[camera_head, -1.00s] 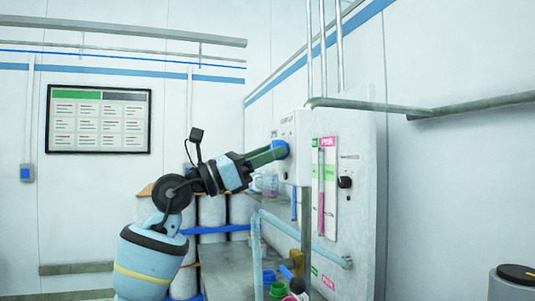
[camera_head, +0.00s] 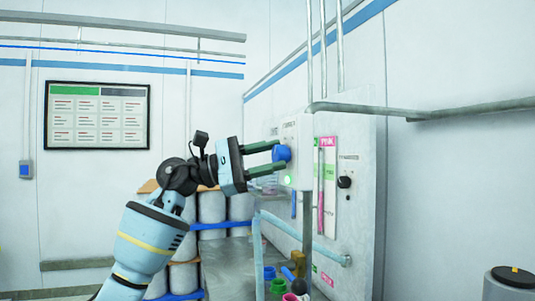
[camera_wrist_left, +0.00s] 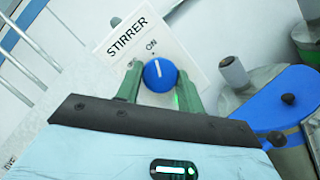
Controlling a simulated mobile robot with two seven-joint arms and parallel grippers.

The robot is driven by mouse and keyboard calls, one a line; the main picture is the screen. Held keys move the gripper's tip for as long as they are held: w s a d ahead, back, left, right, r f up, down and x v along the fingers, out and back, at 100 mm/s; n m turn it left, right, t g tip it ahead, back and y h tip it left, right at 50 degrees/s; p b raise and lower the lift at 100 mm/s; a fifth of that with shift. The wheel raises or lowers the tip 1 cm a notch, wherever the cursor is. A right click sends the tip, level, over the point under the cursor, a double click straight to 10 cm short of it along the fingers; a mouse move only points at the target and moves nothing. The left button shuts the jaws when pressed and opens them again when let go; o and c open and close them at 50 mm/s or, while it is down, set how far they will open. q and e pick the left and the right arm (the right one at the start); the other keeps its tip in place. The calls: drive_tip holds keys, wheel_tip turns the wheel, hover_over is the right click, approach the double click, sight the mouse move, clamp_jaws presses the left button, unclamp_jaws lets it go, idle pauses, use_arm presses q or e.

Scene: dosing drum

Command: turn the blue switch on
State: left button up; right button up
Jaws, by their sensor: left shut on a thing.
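The blue switch is a round blue knob (camera_head: 281,153) on a white box (camera_head: 303,135) on the panel. In the left wrist view the knob (camera_wrist_left: 160,75) sits below the words STIRRER and ON, and its white line points toward ON. My left gripper (camera_head: 276,155) is shut on the knob, one green finger above it and one below in the head view. In the left wrist view its fingers (camera_wrist_left: 159,82) flank the knob. A green light (camera_head: 288,180) glows below the knob. My right gripper is not in view.
A black knob (camera_head: 344,182) is on the panel to the right. Pipes (camera_head: 300,238) run in front of the panel. Coloured containers (camera_head: 278,287) stand low beneath it. Drums (camera_head: 212,208) stand on a rack behind my left arm.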

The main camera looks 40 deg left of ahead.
use_arm(q)
drive_tip(key=shift+m, duration=0.6)
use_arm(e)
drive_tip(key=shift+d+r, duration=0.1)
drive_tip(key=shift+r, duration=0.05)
use_arm(q)
drive_tip(key=o, duration=1)
drive_tip(key=b+v, duration=0.2)
drive_tip(key=v, duration=0.6)
drive_tip(key=shift+w+r, duration=0.1)
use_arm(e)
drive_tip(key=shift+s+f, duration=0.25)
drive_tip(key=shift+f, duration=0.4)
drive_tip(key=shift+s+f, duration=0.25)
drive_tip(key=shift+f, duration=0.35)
